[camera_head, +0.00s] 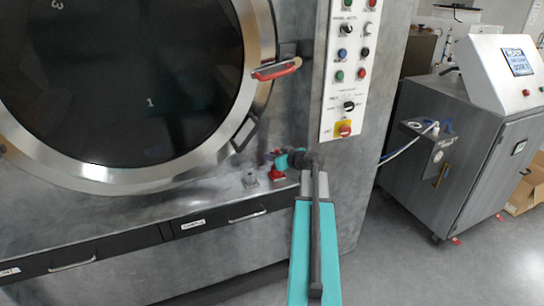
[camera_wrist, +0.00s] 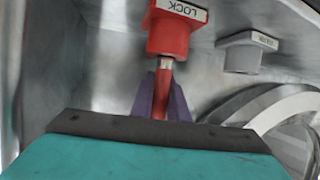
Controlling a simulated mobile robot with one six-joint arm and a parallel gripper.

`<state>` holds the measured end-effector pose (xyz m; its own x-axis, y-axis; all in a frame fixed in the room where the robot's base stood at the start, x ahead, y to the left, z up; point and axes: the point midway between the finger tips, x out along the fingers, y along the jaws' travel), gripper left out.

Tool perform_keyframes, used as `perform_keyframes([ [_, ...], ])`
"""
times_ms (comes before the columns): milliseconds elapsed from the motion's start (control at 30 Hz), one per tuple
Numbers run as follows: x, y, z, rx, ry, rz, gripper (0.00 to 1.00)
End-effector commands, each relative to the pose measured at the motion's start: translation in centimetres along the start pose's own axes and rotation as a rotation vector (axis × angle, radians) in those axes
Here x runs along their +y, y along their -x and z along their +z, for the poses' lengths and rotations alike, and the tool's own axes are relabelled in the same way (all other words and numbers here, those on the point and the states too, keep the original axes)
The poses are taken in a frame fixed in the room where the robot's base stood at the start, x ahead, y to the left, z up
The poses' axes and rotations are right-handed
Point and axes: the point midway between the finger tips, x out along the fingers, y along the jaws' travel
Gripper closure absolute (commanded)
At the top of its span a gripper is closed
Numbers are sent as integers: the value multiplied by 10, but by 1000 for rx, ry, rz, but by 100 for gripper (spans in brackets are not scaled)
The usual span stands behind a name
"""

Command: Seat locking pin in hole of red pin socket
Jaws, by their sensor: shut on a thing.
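The red pin socket (camera_wrist: 170,34), labelled LOCK, is fixed to the metal ledge. It also shows small in the head view (camera_head: 278,175), just below my gripper. My gripper (camera_wrist: 162,88) has purple fingers shut on the red grip of the locking pin (camera_wrist: 161,92). The pin's short metal shaft shows between the fingers and the socket, in line with it. Its far end meets the socket face; how deep it sits in the hole is hidden. In the head view the pin is too small to make out clearly.
A grey labelled socket (camera_wrist: 242,52) stands beside the red one; it also shows in the head view (camera_head: 250,179). The round washer door (camera_head: 120,90) with its red handle (camera_head: 277,69) is above. A control panel (camera_head: 350,70) is at the right.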

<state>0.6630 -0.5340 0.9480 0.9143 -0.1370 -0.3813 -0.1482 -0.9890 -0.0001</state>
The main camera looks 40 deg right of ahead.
Motion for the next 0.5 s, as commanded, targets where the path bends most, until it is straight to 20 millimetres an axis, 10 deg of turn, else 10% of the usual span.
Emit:
perform_keyframes([
  [433,0,-1,3,0,0,0,100],
  [500,0,-1,2,0,0,0,77],
])
